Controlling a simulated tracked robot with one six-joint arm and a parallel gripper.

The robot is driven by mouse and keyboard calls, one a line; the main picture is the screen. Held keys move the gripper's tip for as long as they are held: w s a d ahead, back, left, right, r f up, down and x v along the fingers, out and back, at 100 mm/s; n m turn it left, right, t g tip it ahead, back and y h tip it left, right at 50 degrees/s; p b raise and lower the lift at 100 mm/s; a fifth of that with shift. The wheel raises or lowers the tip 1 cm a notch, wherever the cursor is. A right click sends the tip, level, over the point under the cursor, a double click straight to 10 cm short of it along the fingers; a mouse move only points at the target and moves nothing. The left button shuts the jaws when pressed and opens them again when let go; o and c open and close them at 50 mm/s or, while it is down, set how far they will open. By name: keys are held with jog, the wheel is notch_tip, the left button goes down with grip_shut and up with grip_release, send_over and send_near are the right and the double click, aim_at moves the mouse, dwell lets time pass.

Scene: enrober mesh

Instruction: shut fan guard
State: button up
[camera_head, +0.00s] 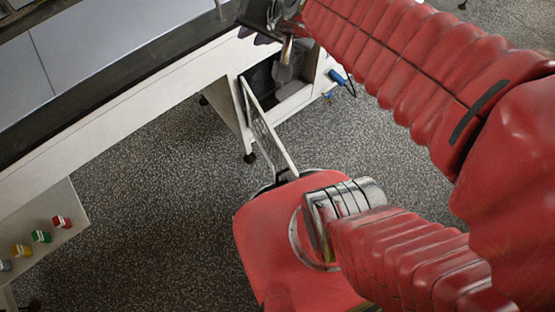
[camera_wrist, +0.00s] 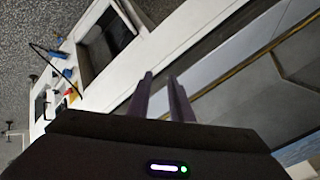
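The fan guard (camera_head: 269,128) is a mesh panel in a pale frame. In the head view it stands swung out from the white housing (camera_head: 310,92), whose dark opening is exposed behind it. The guard's lower end is close to my red base in the picture. My gripper (camera_head: 254,37) is above and left of the guard, by the conveyor's edge, with dark purple fingers. In the wrist view my gripper (camera_wrist: 159,77) shows a gap between its fingers, with nothing held. I cannot pick out the guard with certainty in the wrist view.
A long white conveyor frame (camera_head: 130,85) runs across the upper left. A blue plug (camera_head: 338,77) with a cable is on the housing's right side. Coloured buttons, one red (camera_head: 61,222), are on a panel at lower left. Speckled floor is clear left of the guard.

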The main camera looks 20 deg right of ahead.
jog(key=w+d+m, duration=0.2)
jog(key=w+d+f+m+t+h, duration=0.1)
jog(key=w+d+m, duration=0.1)
jog(key=shift+w+f, duration=0.1)
jog(key=shift+f, duration=0.05)
jog(key=shift+c, duration=1.4)
jog(key=d+m, duration=0.1)
jog(key=d, duration=0.1)
jog(key=w+d+f+m+h, duration=0.1)
jog(key=d+m, duration=0.1)
jog(key=w+d+f+m+h, duration=0.1)
jog(key=shift+w+d+m+t, duration=0.15)
jog(key=shift+d+m+t, duration=0.15)
jog(key=shift+d, duration=0.1)
grip_shut()
jog(key=s+d+f+m+g+h, duration=0.35)
jog(key=d+f+m, duration=0.25)
jog(key=d, duration=0.3)
jog(key=s+d+f+m+g+h, duration=0.25)
jog(key=s+d+f+m, duration=0.35)
jog(key=d, duration=0.3)
jog(key=s+f+m+g+y, duration=0.1)
jog(key=s+f+m+g, duration=0.4)
jog(key=s, duration=0.5)
jog(key=s+f+m+g+y, duration=0.1)
jog(key=s+f+m+g, duration=0.3)
jog(key=s, duration=0.6)
jog(key=shift+s+f+m+g+y, duration=0.15)
jog(key=shift+f+m+g+y, duration=0.3)
jog(key=shift+m, duration=0.35)
